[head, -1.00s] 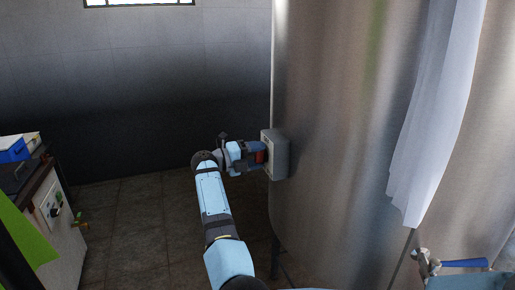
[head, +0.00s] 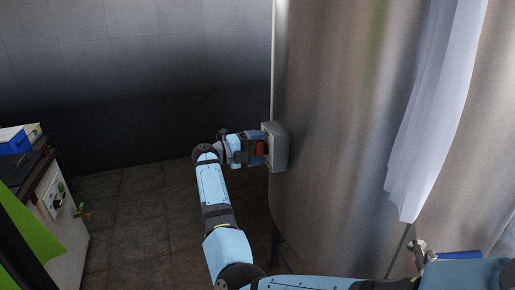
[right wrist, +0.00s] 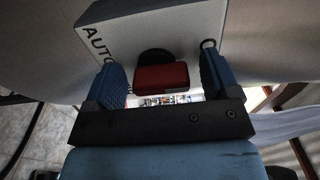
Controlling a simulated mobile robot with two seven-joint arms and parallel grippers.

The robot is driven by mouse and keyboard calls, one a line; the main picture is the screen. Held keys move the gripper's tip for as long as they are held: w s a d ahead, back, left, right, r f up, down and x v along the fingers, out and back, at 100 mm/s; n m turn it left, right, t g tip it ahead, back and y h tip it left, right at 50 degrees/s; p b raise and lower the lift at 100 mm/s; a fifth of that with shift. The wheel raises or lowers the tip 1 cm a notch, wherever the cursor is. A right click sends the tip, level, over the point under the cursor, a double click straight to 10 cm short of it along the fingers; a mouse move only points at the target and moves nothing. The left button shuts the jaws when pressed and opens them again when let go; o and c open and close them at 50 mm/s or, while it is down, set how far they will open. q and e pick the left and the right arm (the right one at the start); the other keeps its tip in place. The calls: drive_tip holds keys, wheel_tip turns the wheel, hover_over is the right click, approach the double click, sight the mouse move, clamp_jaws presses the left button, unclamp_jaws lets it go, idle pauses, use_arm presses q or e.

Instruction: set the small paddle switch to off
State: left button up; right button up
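The switch is a red paddle (right wrist: 161,78) on a round black base, on the face of a pale grey box (head: 279,148) fixed to the steel tank. The box also shows in the right wrist view (right wrist: 150,25), with "AUTO" printed left of the paddle and a dark ring mark at right. My right gripper (right wrist: 163,82) is open, with one blue finger on each side of the paddle and a gap on both sides. In the head view the right gripper (head: 262,146) is up against the box front, and the paddle shows as a small red patch. My left gripper is not in view.
The large steel tank (head: 335,130) fills the right side, with a white cloth (head: 425,120) hanging on it. A blue-handled fitting (head: 459,255) is at lower right. A cabinet (head: 60,215) with controls stands at left. The tiled floor between is clear.

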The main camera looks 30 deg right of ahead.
drive_tip(key=b+v, duration=0.1)
drive_tip(key=v, duration=1.2)
drive_tip(key=shift+w+a, duration=0.15)
drive_tip(key=shift+a, duration=0.25)
